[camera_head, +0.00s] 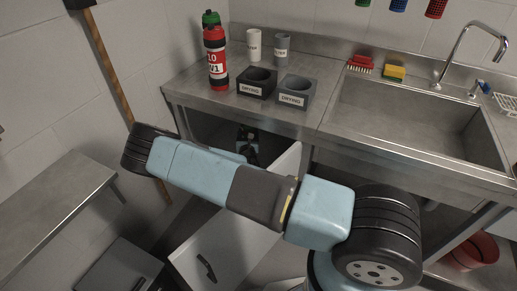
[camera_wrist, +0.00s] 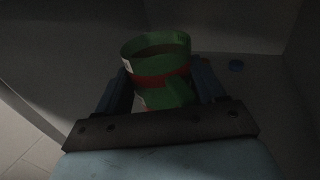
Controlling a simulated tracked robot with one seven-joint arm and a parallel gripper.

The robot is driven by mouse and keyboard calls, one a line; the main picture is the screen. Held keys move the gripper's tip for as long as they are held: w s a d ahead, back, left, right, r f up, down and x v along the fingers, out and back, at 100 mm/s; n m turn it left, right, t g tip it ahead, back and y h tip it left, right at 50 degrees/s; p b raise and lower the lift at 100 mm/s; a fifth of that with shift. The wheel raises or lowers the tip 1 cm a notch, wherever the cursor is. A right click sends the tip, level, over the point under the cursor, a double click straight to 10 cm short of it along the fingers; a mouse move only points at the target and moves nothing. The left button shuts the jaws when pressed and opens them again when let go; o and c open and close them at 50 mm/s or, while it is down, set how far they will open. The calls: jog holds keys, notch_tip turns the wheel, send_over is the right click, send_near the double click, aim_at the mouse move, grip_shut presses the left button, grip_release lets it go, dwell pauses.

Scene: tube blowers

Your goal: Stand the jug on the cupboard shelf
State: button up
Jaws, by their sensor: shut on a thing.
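The jug (camera_wrist: 157,62) is in the wrist view, a round vessel with an open green rim, a red band and a green part towards me. My gripper (camera_wrist: 160,86) is shut on it, with a dark blue finger on each side. The jug's base is hidden, so I cannot tell whether it touches the surface below. Dim grey walls and a flat grey surface (camera_wrist: 262,95) surround it, apparently the cupboard inside. In the head view the cupboard door (camera_head: 225,250) stands open under the counter, and my arm crosses in front, hiding most of the opening.
A sink (camera_head: 415,115) is at right, a metal bench (camera_head: 50,205) at left.

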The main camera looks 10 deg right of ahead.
notch_tip(320, 180, down, 10)
jog(key=shift+r, duration=0.15)
dwell(0.4)
jog(key=o, duration=1.1)
jog(key=shift+o, duration=0.2)
jog(key=s+a, duration=0.1)
jog(key=s, duration=1)
jog(key=shift+s+a, duration=0.3)
jog(key=shift+s, duration=0.1)
